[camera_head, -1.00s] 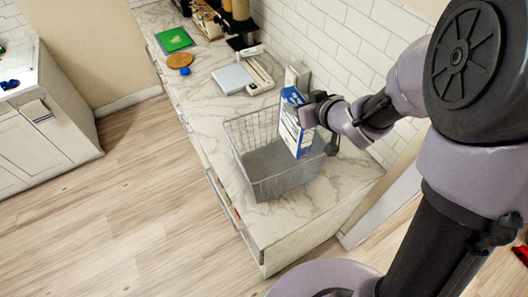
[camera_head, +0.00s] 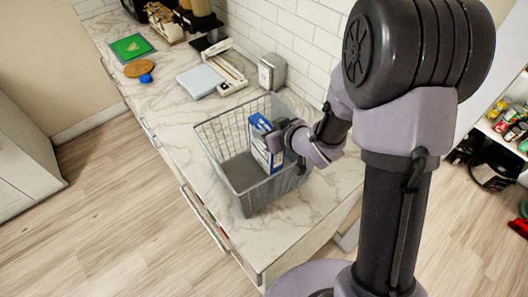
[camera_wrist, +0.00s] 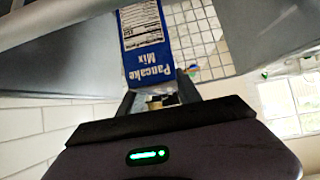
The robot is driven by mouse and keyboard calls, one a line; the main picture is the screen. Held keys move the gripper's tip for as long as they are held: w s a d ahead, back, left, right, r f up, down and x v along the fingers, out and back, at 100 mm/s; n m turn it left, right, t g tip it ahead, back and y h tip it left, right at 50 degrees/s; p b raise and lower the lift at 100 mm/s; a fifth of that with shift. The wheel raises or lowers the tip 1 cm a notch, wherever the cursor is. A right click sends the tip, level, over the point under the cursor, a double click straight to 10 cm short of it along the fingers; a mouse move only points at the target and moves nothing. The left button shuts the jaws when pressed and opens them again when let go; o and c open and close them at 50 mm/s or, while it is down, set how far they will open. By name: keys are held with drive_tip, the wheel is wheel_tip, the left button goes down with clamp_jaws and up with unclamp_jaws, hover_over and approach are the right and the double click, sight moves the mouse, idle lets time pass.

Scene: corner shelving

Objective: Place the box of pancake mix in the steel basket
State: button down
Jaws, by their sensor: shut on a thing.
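The blue and white box of pancake mix (camera_head: 264,143) is upright in the head view, inside the steel basket at its right side. My gripper (camera_head: 288,142) is shut on the box from the right. In the wrist view the box (camera_wrist: 145,45) shows its "Pancake Mix" lettering, held between the fingers of my gripper (camera_wrist: 155,98). The steel basket (camera_head: 222,128) has wire mesh sides and stands on the marble counter. The box's lower end is below the basket's rim; I cannot tell whether it touches the floor of the basket.
The marble counter (camera_head: 170,125) runs along a white tiled wall. Behind the basket are a metal box (camera_head: 272,72), a white scale (camera_head: 201,82), a blue object (camera_head: 146,78), a round wooden board (camera_head: 139,67) and a green board (camera_head: 131,47). Shelves with goods (camera_head: 510,125) stand at the right.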

sight(271, 163)
wheel_tip(271, 163, down, 4)
drive_tip(key=shift+f+b, duration=0.1)
drive_tip(key=shift+b, duration=0.25)
drive_tip(key=shift+f+b, duration=0.15)
drive_tip(key=shift+b, duration=0.15)
drive_tip(key=c, duration=0.8)
unclamp_jaws()
